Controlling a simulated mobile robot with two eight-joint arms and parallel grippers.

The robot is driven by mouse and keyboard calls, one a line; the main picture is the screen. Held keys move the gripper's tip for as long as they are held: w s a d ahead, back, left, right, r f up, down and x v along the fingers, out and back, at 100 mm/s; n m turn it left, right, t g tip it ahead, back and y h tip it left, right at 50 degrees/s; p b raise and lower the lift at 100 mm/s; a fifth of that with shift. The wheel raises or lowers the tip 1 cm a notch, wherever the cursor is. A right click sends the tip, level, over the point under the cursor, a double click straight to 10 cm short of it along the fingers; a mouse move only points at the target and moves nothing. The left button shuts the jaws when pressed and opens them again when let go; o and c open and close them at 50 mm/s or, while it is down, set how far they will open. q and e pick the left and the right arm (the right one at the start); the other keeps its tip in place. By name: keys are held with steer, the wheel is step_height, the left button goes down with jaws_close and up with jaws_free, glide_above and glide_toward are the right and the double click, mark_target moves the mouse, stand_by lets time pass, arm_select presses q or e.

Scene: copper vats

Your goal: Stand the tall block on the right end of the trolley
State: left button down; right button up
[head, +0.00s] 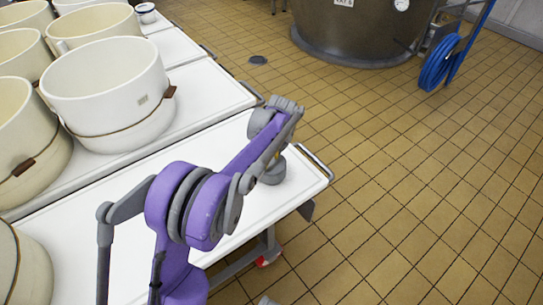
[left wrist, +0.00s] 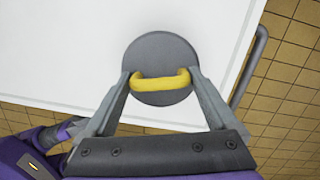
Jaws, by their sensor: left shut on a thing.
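My left gripper (left wrist: 160,80) is shut on the yellow handle (left wrist: 160,85) of a grey round-topped object (left wrist: 160,52) in the left wrist view. Seen from above, its height does not show, and I cannot tell whether it touches the surface. It is over the white trolley top (left wrist: 60,50), near the end with the grey rail (left wrist: 250,65). In the head view my purple arm reaches over the near trolley (head: 300,182), towards its right end. The arm's links largely hide the gripper there. My right gripper is in neither view.
Large cream tubs (head: 105,85) with brown straps stand on the trolleys at the left. A small white cup (head: 146,13) stands far back. A steel vat (head: 350,35) and a coiled blue hose (head: 440,62) are at the back. The tiled floor (head: 430,170) at the right is clear.

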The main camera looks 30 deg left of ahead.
arm_select(q)
steer(key=shift+f, duration=0.35)
stand_by(0.3)
jaws_free()
steer(key=shift+r+p, duration=2.25)
steer(key=shift+r, duration=1.3)
steer(key=shift+d, duration=0.1)
